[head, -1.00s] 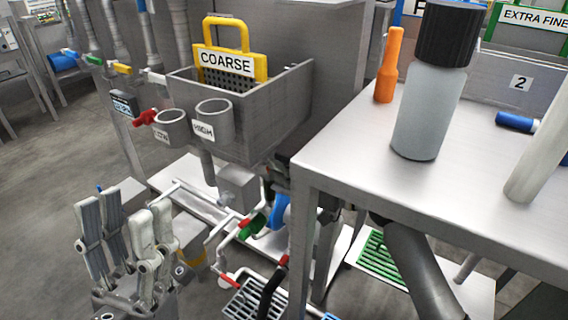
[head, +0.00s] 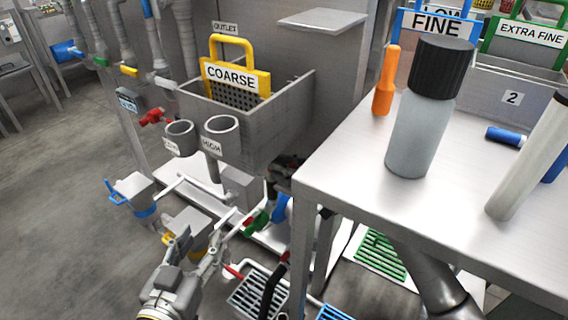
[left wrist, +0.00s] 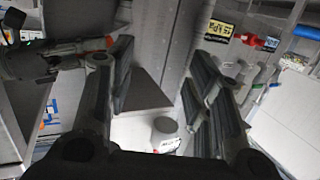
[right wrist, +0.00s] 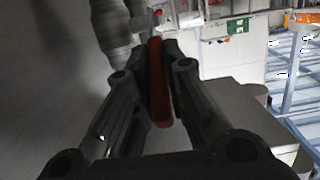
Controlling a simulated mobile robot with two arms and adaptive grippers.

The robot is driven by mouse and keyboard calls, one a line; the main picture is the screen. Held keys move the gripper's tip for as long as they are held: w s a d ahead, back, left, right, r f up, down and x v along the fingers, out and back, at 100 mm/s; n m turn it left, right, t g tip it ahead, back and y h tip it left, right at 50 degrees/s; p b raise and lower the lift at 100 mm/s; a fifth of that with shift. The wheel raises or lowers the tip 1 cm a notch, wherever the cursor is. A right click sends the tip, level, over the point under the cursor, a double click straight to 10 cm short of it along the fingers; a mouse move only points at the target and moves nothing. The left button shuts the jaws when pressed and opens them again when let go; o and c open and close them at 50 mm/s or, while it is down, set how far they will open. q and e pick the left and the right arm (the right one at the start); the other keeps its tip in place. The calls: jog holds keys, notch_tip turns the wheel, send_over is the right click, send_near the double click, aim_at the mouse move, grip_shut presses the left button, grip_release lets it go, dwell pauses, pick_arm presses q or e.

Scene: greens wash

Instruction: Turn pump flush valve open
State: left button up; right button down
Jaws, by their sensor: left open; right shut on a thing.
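My right gripper (right wrist: 158,85) is shut on a long red handle (right wrist: 160,100) in the right wrist view. The handle stands upright between the fingers beside a grey wall; whether it is the pump flush valve's handle cannot be told. My left gripper (head: 198,252) is open and empty at the lower left, in front of the low pipework. It also shows open in the left wrist view (left wrist: 160,95). A green valve handle (head: 256,223) and a red one (head: 233,270) sit on that pipework.
A grey sink (head: 265,130) holds a yellow COARSE screen (head: 262,80). Floor at left (head: 60,200) is clear.

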jog(key=shift+w+r+p, duration=0.1)
jog(key=shift+r+p, duration=0.15)
jog(key=shift+p, duration=0.25)
pick_arm(q)
jog(key=s+a+f+g+y, duration=0.1)
jog(key=s+f+g, duration=0.2)
jog(key=f, duration=0.3)
jog(key=shift+a+f+g, duration=0.15)
jog(key=shift+a+g, duration=0.2)
jog(key=shift+g, duration=0.15)
pick_arm(e)
jog(key=c, duration=1.5)
grip_release()
jog(key=shift+f, duration=0.15)
